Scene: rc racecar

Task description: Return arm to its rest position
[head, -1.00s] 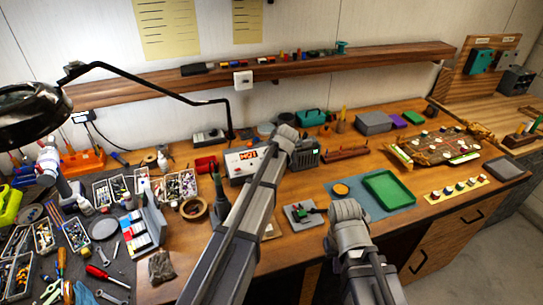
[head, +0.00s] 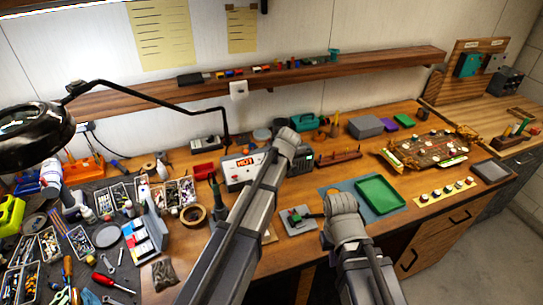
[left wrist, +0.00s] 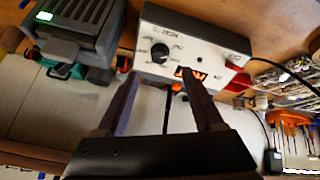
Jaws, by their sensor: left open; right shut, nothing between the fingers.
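In the head view my left arm reaches up from the bottom centre, its upper end in front of the white station. My left gripper, hidden there, shows in the left wrist view (left wrist: 160,110) with two dark fingers spread apart and empty. The white station with a lit red display (left wrist: 170,45) is close beyond its fingertips; it also shows in the head view (head: 238,168). My right arm rises at the lower right; its gripper (head: 341,205) is shut and shows only poorly at the front bench edge, right of a small grey plate (head: 296,226).
A green tray (head: 380,195) lies on a blue mat (head: 338,185) right of my arms. A black lamp (head: 35,135) overhangs the cluttered left side, with part boxes and tools. A wooden shelf (head: 375,66) runs along the wall.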

